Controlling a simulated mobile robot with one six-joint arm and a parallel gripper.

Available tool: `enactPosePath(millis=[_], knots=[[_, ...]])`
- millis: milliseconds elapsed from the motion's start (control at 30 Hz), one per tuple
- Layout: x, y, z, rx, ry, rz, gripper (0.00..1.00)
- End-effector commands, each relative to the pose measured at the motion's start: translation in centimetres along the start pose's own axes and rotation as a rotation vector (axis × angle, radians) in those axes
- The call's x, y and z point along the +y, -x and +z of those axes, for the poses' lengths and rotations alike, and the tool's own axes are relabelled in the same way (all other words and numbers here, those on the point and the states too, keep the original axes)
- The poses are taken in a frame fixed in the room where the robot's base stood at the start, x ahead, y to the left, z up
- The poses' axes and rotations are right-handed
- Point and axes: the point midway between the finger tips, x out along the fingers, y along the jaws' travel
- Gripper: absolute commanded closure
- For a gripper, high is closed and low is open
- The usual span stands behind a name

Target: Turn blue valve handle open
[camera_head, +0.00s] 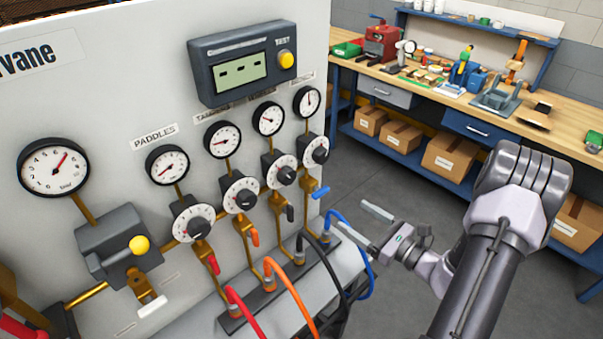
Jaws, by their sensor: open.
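The blue valve handle (321,193) is a small lever on the rightmost brass valve of the grey panel, below the last black-and-white dial. It sticks out to the right, close to horizontal. My gripper (353,214) is to the right of the handle and a little lower in the picture. Its two fingers are apart, point left toward the panel and hold nothing. A gap shows between the fingers and the handle.
Black (290,213), orange (255,237) and red (213,264) handles hang on neighbouring valves to the left. Below them, coloured hoses rise from a manifold (268,292). Open floor (385,180) lies between the panel and a cluttered workbench (430,85) behind.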

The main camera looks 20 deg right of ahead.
Motion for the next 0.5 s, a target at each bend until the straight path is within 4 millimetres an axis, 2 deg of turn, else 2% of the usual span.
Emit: enactPosePath(millis=[67,167,500], knots=[[-0.8,0.4,-0.7,-0.006,-0.021,-0.042,0.22],[-0.9,-1.1,-0.9,-0.007,-0.021,-0.042,0.22],[-1.1,-10.9,-0.8,-0.007,-0.019,-0.036,0.22]])
